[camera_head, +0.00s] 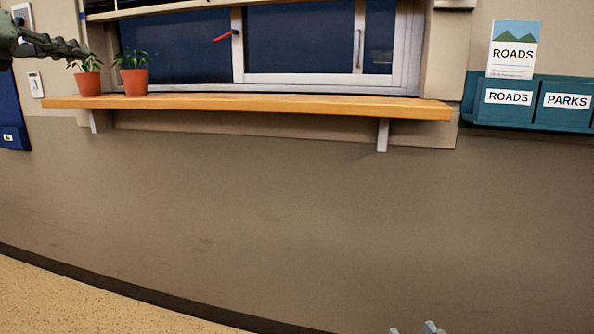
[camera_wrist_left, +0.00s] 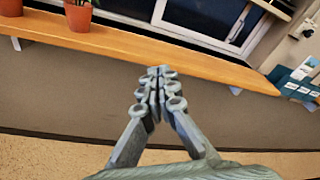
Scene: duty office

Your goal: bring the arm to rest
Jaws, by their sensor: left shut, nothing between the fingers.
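My left gripper (camera_head: 84,50) comes in at the top left of the head view, in front of the wall and the window's left side. In the left wrist view its two fingers (camera_wrist_left: 157,76) meet, shut, with nothing between them. They appear over the sill shelf's front edge and the wall below it; the exact distance cannot be told. At the bottom edge of the head view, small grey-blue tips (camera_head: 430,327) show, apparently of my right gripper. The rest of it is cut off.
A wooden sill shelf (camera_head: 270,103) on brackets runs under the window. Two potted plants (camera_head: 88,83) (camera_head: 134,81) stand at its left end, close to my left gripper in the picture. Teal wall pockets (camera_head: 530,115) hang at right. The wall below the shelf is clear.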

